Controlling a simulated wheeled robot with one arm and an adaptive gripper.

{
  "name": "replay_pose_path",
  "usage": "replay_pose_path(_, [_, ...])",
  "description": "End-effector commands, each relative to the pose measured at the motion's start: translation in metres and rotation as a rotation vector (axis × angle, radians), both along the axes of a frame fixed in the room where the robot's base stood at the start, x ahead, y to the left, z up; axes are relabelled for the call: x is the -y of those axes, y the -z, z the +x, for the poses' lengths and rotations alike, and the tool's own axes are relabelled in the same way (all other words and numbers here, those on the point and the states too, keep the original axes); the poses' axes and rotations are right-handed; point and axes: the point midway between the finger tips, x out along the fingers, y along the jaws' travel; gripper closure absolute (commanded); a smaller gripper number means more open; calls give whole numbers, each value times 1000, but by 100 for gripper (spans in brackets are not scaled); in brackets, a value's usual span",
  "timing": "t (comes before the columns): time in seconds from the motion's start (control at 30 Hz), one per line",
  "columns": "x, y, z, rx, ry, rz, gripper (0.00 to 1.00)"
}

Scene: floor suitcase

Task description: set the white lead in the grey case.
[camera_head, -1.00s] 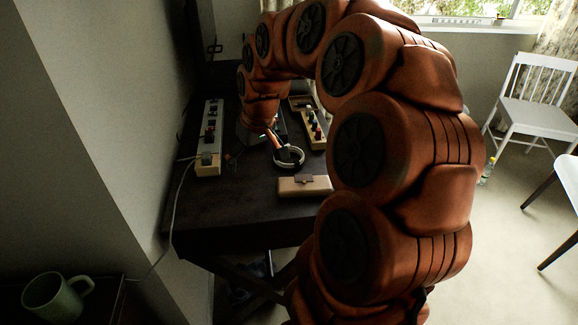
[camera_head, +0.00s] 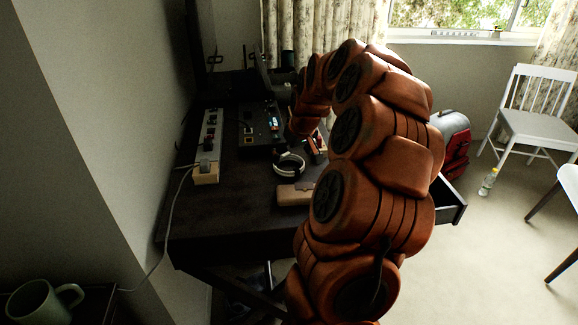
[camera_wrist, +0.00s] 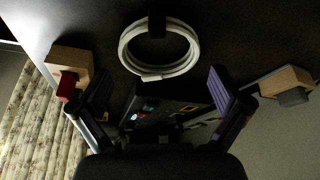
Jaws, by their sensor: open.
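The white lead (camera_head: 289,165) is a coil with a dark wrap, lying on the dark desk behind a tan case. In the wrist view the coil (camera_wrist: 128,52) lies ahead of my gripper (camera_wrist: 158,85). My gripper's two purple-padded fingers are wide apart with nothing held between them. The coil is beyond the fingertips. In the head view my arm hides most of the gripper. A grey rounded case (camera_head: 453,122) shows partly at right behind my arm, above a red bag; its opening is hidden.
A power strip (camera_head: 207,145) lies on the desk's left side, beside a black box (camera_head: 261,130) with coloured ports. The tan case (camera_head: 294,194) is near the front edge. A drawer (camera_head: 452,207) sticks out at right. A bottle (camera_head: 488,182) and a white chair (camera_head: 535,118) stand on the floor.

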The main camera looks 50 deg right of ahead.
Motion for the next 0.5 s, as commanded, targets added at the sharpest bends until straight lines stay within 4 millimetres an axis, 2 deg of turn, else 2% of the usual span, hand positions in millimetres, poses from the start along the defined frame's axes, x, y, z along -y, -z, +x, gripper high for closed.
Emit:
replay_pose_path(0.2, [4, 28, 11, -3, 0, 2, 0])
replay_pose_path(0.47, [4, 31, 12, 0, 0, 0, 0])
replay_pose_path(0.5, [4, 31, 12, 0, 0, 0, 3])
